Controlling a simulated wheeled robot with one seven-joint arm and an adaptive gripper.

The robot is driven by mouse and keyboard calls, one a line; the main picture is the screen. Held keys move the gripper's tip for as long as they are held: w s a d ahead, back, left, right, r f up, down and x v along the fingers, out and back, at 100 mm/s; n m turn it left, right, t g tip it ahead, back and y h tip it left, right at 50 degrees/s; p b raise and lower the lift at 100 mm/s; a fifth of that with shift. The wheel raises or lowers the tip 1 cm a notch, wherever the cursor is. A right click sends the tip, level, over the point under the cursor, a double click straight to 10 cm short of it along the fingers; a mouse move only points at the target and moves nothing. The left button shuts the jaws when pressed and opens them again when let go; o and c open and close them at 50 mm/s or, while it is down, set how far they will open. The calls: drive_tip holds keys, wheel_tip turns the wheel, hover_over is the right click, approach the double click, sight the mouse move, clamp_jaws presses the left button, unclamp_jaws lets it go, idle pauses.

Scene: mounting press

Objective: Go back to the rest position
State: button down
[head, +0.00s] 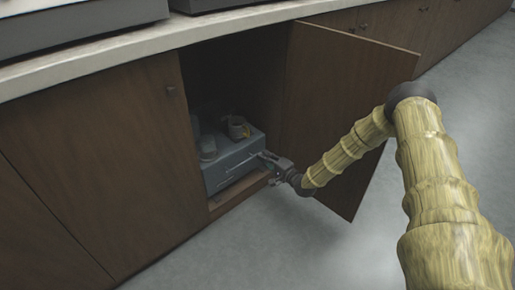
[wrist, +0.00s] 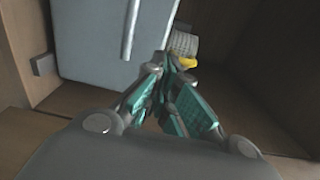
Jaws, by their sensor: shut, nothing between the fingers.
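My gripper (head: 270,162) reaches into an open low cabinet in the head view, at the right front of a grey-blue box-shaped unit. In the wrist view my gripper (wrist: 165,75) has its teal-padded fingers brought together, with nothing seen between them. The grey-blue unit (head: 232,166) stands inside the cabinet and also shows in the wrist view (wrist: 85,45), with a light bar handle on it. I cannot tell whether the fingertips touch the unit.
The cabinet door (head: 345,105) stands open, close beside my arm. A grey cup-like item (head: 237,128) and other small items sit on the unit. A pale countertop (head: 110,62) runs above. The grey floor (head: 270,250) in front is clear.

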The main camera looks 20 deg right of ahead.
drive_tip(key=p+v, duration=0.2)
drive_tip(key=v, duration=0.4)
drive_tip(key=s+a+f+n+g+h, duration=0.1)
drive_tip(key=s+a+f+n+g, duration=0.25)
drive_tip(key=s+a+f, duration=0.4)
drive_tip(key=s+a+f+n+g+h, duration=0.15)
drive_tip(key=s+a+f+g, duration=0.25)
drive_tip(key=s+a, duration=0.6)
drive_tip(key=s+d+n+g+h+p, duration=0.1)
drive_tip(key=s+d+n+g, duration=0.2)
drive_tip(key=s, duration=1)
drive_tip(key=s+n+g+h, duration=0.2)
drive_tip(key=s+n+g, duration=0.15)
drive_tip(key=s, duration=0.85)
drive_tip(key=s+d+r+n+g+h+p, duration=0.1)
drive_tip(key=s+d+r+n+g+h, duration=0.2)
drive_tip(key=s, duration=0.5)
wheel_tip(320, 180, up, 37)
drive_tip(key=m+y+p, duration=0.1)
drive_tip(key=p, duration=3.6)
drive_tip(key=shift+d+f, duration=0.2)
drive_tip(key=shift+m+y, duration=0.25)
